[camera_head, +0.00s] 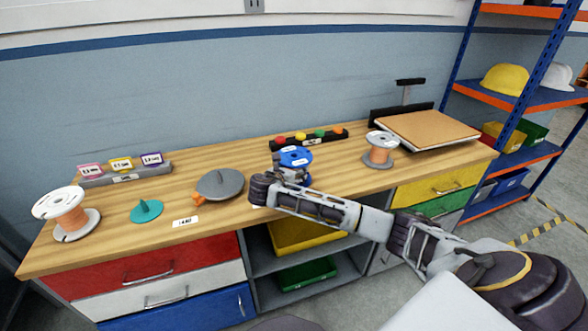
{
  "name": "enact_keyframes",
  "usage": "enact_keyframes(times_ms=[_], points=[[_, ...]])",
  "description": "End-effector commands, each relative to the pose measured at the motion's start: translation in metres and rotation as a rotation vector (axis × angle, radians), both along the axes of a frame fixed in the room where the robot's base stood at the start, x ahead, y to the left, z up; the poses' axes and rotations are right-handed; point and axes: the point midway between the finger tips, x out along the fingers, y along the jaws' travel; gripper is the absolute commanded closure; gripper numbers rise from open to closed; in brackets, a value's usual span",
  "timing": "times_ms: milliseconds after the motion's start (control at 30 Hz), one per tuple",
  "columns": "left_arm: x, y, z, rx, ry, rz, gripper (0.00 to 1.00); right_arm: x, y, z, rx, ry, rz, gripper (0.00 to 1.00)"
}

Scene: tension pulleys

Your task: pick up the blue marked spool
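The blue-topped spool (296,155) stands upright near the middle of the workbench, in front of the tray of coloured knobs. My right arm comes in from the lower right, and its gripper (287,172) is right at the front of this spool, overlapping its lower part in the view. The gripper and wrist hide most of the spool's body and base. The fingers are too small and covered to tell whether they are open, or whether they touch the spool. My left gripper is not in view.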

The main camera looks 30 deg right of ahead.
Motion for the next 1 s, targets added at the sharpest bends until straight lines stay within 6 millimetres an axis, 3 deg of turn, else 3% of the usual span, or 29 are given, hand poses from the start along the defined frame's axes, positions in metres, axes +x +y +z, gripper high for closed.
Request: enact_keyframes(times_ms=[100,567,1000], points=[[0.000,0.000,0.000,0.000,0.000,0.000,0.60,0.001,0.000,0.002,0.000,-0.004,0.000,0.84],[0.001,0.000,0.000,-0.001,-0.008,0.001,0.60,0.001,0.000,0.009,0.000,-0.004,0.000,0.85],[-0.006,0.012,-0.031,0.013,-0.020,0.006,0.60,0.001,0.000,0.053,-0.001,-0.007,0.000,0.85]])
